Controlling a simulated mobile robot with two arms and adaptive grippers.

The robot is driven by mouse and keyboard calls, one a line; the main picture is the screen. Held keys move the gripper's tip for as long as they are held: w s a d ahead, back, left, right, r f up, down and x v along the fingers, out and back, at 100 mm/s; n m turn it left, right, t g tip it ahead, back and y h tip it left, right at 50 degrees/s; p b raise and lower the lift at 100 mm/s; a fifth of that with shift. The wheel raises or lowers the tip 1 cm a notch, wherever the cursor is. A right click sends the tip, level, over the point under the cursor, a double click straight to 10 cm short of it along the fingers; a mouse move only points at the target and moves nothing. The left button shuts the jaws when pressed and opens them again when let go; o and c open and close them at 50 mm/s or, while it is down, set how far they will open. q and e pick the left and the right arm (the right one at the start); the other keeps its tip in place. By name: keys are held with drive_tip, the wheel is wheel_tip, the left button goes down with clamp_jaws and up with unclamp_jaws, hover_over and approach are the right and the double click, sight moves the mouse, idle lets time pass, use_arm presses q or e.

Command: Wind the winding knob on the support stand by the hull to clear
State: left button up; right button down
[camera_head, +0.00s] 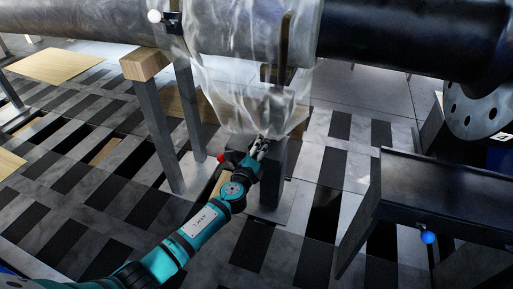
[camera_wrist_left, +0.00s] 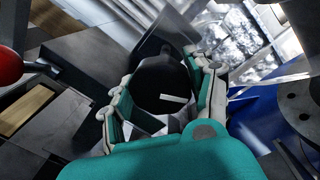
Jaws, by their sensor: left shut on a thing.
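The winding knob (camera_wrist_left: 158,72) is a dark round knob with a white mark on its face, in the middle of the left wrist view. My left gripper (camera_wrist_left: 160,95) has its fingers on both sides of it and is shut on it. In the head view my left gripper (camera_head: 260,149) is at the upper part of the dark support stand (camera_head: 271,188), below the large hull pipe (camera_head: 410,35). The gripper hides the knob there. My right gripper is not in view.
A clear plastic sheet (camera_head: 250,90) hangs from the pipe just above my gripper. A red ball (camera_wrist_left: 8,66) on a rod sits at the left wrist view's left edge. A wood-topped trestle (camera_head: 147,64) stands left; a dark bench (camera_head: 440,195) with a blue ball (camera_head: 428,237) stands right.

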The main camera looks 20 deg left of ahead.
use_arm(q)
drive_tip(key=shift+f, duration=0.1)
drive_tip(key=o, duration=1.2)
drive_tip(key=shift+s, duration=0.15)
drive_tip(key=s, duration=0.8)
drive_tip(key=s+r, duration=0.1)
drive_tip(key=s, duration=0.2)
drive_tip(key=shift+s+d, duration=0.1)
drive_tip(key=shift+s, duration=0.3)
drive_tip(key=shift+f, duration=0.1)
